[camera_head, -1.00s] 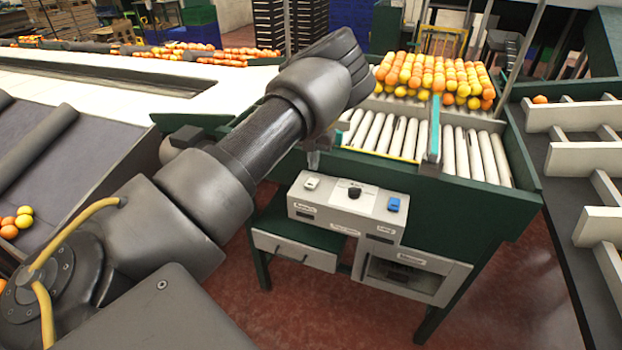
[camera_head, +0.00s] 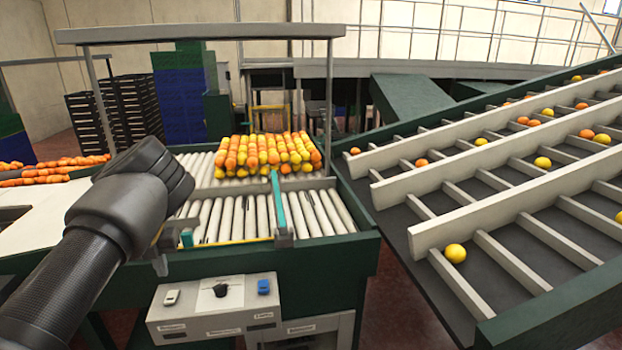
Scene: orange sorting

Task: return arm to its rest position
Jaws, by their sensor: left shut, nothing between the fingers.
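My left arm comes in from the lower left, and its dark grey wrist stands in front of the left part of the roller sorting table (camera_head: 330,262). My left gripper (camera_head: 160,264) is mostly hidden behind and below the wrist; only a small grey tip shows near the table's front edge. It is shut and empty, apart from the oranges. My right gripper is not in view.
Several rows of oranges and yellow fruit (camera_head: 266,153) lie on the rollers. A control box (camera_head: 216,308) is on the table's front. A sloped rack (camera_head: 470,222) with scattered fruit stands to the right. Black crates (camera_head: 118,112) are stacked behind.

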